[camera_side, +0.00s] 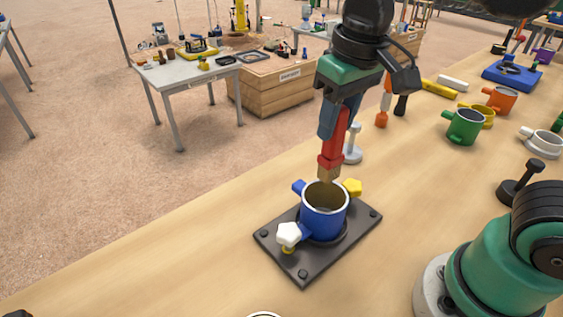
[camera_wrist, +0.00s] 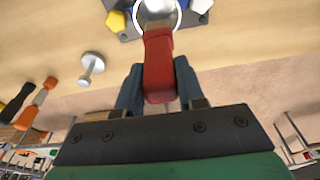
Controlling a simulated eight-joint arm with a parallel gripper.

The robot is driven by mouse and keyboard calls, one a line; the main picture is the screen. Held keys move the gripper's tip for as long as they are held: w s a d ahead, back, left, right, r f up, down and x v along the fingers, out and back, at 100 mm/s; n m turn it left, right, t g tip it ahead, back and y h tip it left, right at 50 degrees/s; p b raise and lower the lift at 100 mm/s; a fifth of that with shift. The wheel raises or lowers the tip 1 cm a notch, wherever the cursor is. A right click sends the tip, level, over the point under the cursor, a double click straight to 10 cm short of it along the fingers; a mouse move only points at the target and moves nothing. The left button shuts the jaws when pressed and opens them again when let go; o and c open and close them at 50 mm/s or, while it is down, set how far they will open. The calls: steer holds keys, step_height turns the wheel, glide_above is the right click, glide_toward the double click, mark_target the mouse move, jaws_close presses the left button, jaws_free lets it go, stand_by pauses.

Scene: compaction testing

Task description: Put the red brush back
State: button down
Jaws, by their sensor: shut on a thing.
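My gripper (camera_side: 340,115) is shut on the red brush (camera_side: 332,147). The brush hangs upright, its tan bristle end pointing down just above the open mouth of the blue cup (camera_side: 324,212). The cup stands on a dark base plate (camera_side: 306,268) with bolts at its corners. In the wrist view, the red brush (camera_wrist: 158,65) sits between the two blue-grey fingers (camera_wrist: 158,88), and its tip overlaps the cup's rim (camera_wrist: 170,22). The inside of the cup is mostly hidden there.
A white knob (camera_side: 289,234) and a yellow knob (camera_side: 352,187) stick out beside the cup. A grey tamper (camera_side: 352,143), an orange-handled tool (camera_side: 383,108) and a black-handled tool (camera_side: 401,104) stand behind. Green (camera_side: 463,127) and orange (camera_side: 501,100) cups are at right. The table's front left is clear.

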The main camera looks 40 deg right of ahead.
steer(key=shift+a+r, duration=0.1)
steer(key=w+a+r, duration=0.2)
steer(key=a+r, duration=0.1)
steer(key=a, duration=0.5)
steer(key=w+a+r, duration=0.2)
steer(key=a+r, duration=0.1)
steer(key=a, duration=0.5)
step_height(320, 180, down, 19)
steer(key=shift+r, duration=0.2)
steer(key=shift+f, duration=0.1)
steer(key=c, duration=0.5)
jaws_free()
steer(key=shift+c, duration=0.2)
